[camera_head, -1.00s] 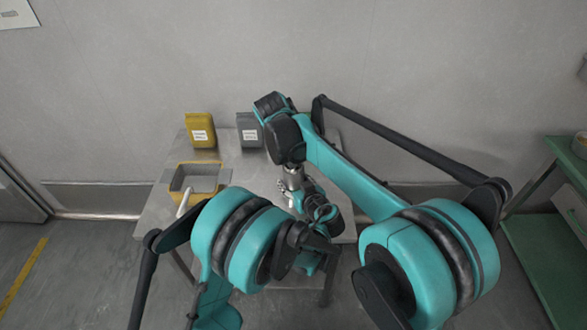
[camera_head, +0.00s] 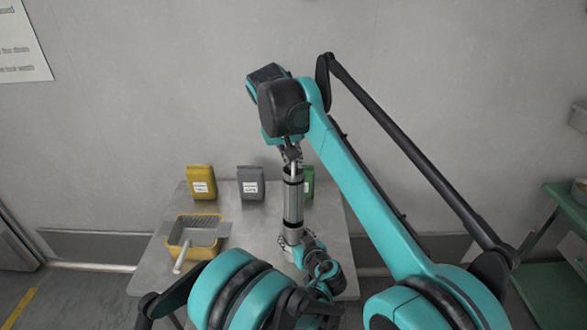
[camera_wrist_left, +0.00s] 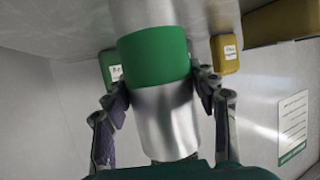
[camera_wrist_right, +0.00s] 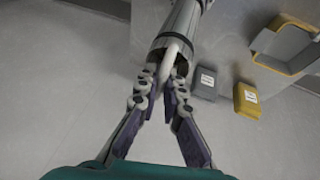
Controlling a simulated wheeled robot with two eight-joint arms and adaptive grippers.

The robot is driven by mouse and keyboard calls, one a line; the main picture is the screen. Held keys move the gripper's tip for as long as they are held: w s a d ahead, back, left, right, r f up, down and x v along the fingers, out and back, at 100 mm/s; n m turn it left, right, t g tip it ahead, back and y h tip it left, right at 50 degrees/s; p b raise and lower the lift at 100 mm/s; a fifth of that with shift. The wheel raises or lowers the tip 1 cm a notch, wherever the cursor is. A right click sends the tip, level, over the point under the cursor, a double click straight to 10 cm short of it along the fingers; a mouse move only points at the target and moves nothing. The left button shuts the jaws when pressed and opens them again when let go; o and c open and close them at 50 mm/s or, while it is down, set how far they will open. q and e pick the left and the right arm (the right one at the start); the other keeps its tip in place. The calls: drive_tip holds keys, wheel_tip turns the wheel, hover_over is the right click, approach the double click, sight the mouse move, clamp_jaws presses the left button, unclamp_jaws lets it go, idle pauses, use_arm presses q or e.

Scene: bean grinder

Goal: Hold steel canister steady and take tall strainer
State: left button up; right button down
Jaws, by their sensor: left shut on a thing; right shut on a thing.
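The tall strainer (camera_head: 293,200) is a long steel cylinder with dark bands, hanging upright below my right gripper (camera_head: 291,154). In the right wrist view, my right gripper (camera_wrist_right: 165,90) is shut on its pale curved handle (camera_wrist_right: 175,46). The steel canister (camera_head: 291,236) is directly below, largely hidden by my left arm. In the left wrist view, the canister (camera_wrist_left: 167,120) shows a bare steel part and a green part, between the fingers of my left gripper (camera_wrist_left: 163,92), which is shut on it. I cannot tell whether the strainer's lower end is still inside the canister.
On the table (camera_head: 160,262) stand a yellow bag (camera_head: 201,183), a grey bag (camera_head: 251,183) and a partly hidden green bag (camera_head: 309,182). A yellow-rimmed container (camera_head: 184,256) with a grey tray and white handle is at the left. A green shelf (camera_head: 545,235) stands far right.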

use_arm(q)
drive_tip(key=o, duration=1.4)
